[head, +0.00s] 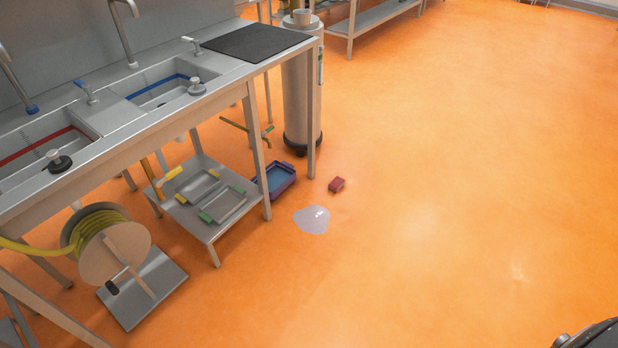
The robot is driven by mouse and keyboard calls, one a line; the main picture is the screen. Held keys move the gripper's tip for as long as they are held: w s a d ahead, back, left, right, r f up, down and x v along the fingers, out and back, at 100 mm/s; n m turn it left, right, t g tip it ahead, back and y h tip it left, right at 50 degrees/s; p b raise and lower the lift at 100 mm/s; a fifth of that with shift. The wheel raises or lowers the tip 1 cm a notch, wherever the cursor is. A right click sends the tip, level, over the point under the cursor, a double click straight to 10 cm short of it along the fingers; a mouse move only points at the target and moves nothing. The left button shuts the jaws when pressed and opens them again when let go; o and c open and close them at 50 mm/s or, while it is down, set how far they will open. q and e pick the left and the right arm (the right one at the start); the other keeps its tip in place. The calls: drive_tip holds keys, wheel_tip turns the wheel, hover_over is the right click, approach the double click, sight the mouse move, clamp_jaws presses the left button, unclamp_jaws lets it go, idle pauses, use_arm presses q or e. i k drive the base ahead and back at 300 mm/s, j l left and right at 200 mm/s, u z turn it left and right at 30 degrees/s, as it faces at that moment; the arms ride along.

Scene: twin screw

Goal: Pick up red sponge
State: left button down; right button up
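The red sponge (337,184) is a small dark red block lying on the orange floor. It is just right of the sink table's right front leg, and nothing covers it. A pale puddle (312,219) lies on the floor a little nearer than the sponge, apart from it. Neither of my grippers shows in the head view.
The steel sink table (290,45) fills the left side. A purple tray (273,180) stands on the floor near its leg, left of the sponge. A low shelf (205,226), a hose reel (110,250) and a tall cylinder (299,95) stand nearby. The floor to the right is clear.

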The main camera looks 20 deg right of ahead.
sight(337, 183)
drive_tip(key=i+l+u, duration=0.1)
drive_tip(key=i+l, duration=0.2)
drive_tip(key=i+l+u, duration=0.1)
drive_tip(key=i+l, duration=0.2)
drive_tip(key=i+l+u, duration=0.1)
drive_tip(key=i+l, duration=0.15)
drive_tip(key=l, duration=0.25)
drive_tip(key=i+l+u, duration=0.1)
drive_tip(key=i+l, duration=0.2)
drive_tip(key=i+l+u, duration=0.1)
drive_tip(key=i+l, duration=0.15)
drive_tip(key=l, duration=0.25)
